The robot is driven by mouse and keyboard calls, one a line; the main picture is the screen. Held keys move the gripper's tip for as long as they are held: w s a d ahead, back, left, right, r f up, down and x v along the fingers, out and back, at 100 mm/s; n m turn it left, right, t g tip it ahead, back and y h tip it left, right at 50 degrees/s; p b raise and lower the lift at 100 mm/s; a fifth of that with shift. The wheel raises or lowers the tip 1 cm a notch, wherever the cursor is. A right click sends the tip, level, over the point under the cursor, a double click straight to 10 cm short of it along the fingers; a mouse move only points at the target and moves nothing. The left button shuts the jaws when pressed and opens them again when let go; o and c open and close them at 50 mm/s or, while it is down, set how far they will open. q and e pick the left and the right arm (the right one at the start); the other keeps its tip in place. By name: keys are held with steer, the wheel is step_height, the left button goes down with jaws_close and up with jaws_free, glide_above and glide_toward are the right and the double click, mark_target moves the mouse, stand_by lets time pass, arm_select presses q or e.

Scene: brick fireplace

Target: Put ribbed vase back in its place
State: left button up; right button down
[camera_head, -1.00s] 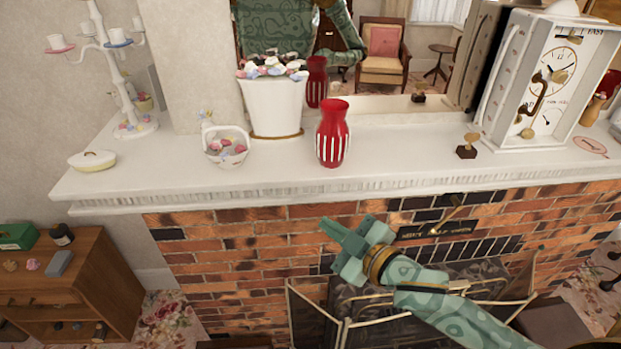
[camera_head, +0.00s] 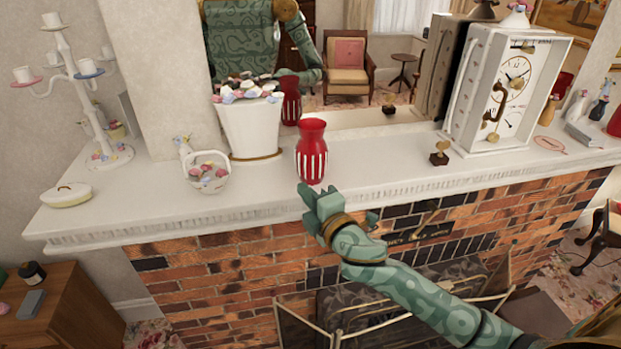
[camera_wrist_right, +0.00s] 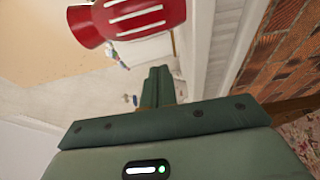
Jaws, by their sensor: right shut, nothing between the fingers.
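The ribbed vase (camera_head: 312,152) is red with white vertical ribs. It stands upright on the white mantel shelf near its front edge, to the right of the white planter. In the right wrist view the vase (camera_wrist_right: 140,18) shows at the top, past the fingers and apart from them. My right gripper (camera_head: 308,193) is shut and empty, just in front of and below the vase at the mantel's front edge. Its closed fingers (camera_wrist_right: 159,85) also show in the right wrist view. My left gripper does not show directly.
The mantel (camera_head: 390,165) also holds a white planter (camera_head: 250,130), a flower basket (camera_head: 207,180), a candelabra (camera_head: 85,75), a lidded dish (camera_head: 67,195), a small ornament (camera_head: 439,152) and a large clock (camera_head: 508,90). A mirror stands behind. A fire screen (camera_head: 340,315) is below.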

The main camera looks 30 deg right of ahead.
mark_target(309, 173)
steer(key=shift+w+d, duration=0.65)
steer(key=shift+w, duration=0.2)
steer(key=shift+w+d, duration=0.65)
steer(key=shift+w, duration=0.2)
steer(key=shift+w+d+p, duration=0.35)
steer(key=shift+w+d, duration=0.35)
steer(key=shift+w, duration=0.05)
